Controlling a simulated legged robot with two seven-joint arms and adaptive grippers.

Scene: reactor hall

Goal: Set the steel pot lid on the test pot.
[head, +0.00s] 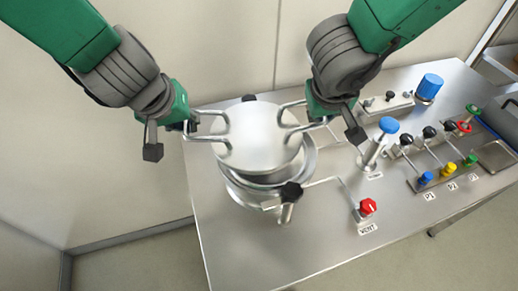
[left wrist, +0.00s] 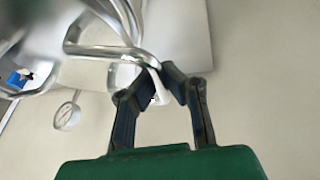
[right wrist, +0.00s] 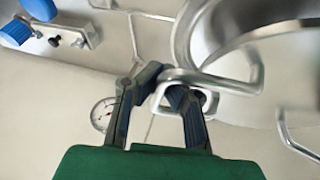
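The steel pot lid (head: 258,135) is a round, pale disc with a wire loop handle on each side. It overlaps the steel test pot (head: 262,197) in the head view, set toward the back, with the pot's rim showing at the front and right. It looks raised above the pot; the gap is hard to judge. My left gripper (head: 190,125) is closed on the lid's left handle, which also shows between the fingers in the left wrist view (left wrist: 148,56). My right gripper (head: 322,116) is closed on the right handle, also seen in the right wrist view (right wrist: 215,81).
A black-knobbed clamp (head: 291,192) stands at the pot's front and another black knob (head: 249,98) behind. A red vent valve (head: 367,207), a blue-topped post (head: 389,125) and several coloured valves (head: 450,169) stand to the right. The table (head: 240,258) is bare in front.

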